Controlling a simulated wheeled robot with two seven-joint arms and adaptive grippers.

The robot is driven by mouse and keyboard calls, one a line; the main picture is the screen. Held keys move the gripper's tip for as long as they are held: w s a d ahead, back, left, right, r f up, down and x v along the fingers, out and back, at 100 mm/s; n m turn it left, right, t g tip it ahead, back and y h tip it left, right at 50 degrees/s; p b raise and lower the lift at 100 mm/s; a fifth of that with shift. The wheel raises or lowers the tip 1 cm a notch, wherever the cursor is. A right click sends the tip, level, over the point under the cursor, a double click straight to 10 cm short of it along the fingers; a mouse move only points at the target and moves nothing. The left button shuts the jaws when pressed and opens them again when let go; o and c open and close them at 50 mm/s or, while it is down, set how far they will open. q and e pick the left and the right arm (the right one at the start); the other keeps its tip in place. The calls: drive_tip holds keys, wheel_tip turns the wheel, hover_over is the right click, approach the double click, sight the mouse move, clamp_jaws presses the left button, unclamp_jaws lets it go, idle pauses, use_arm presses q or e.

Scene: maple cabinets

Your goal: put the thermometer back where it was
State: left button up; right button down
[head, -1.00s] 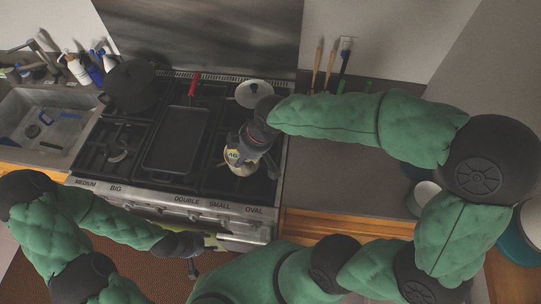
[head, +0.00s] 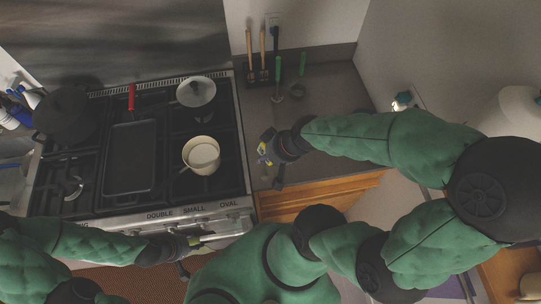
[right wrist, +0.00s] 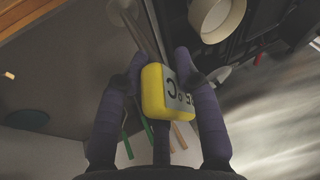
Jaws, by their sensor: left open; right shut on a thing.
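My right gripper (head: 270,160) is shut on the thermometer (head: 263,149) and holds it over the grey counter just right of the stove. In the right wrist view the thermometer's yellow body with its pale display face (right wrist: 153,92) sits between the dark fingers of my right gripper (right wrist: 160,62). A thin metal probe seems to run away from the body towards the top of that view. How high it is above the counter is unclear. My left gripper (head: 193,248) is open at the stove's front edge, near the oven handle.
A cream saucepan with pale contents (head: 202,155) stands on the stove, a lidded pot (head: 196,92) behind it. Upright wooden and green-handled utensils (head: 263,65) stand at the back wall. Counter (head: 335,105) right of them is clear.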

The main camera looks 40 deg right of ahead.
drive_tip(key=shift+d+f, duration=0.15)
drive_tip(key=shift+d, duration=0.15)
drive_tip(key=w+d+f+b, duration=0.4)
drive_tip(key=w+d+f, duration=0.4)
drive_tip(key=w+f, duration=0.2)
drive_tip(key=shift+w+d+f, duration=0.25)
drive_tip(key=shift+d+f, duration=0.05)
drive_tip(key=shift+f, duration=1.1)
drive_tip(key=c, duration=0.9)
unclamp_jaws()
drive_tip(key=shift+f, duration=0.1)
drive_tip(key=shift+o, duration=0.2)
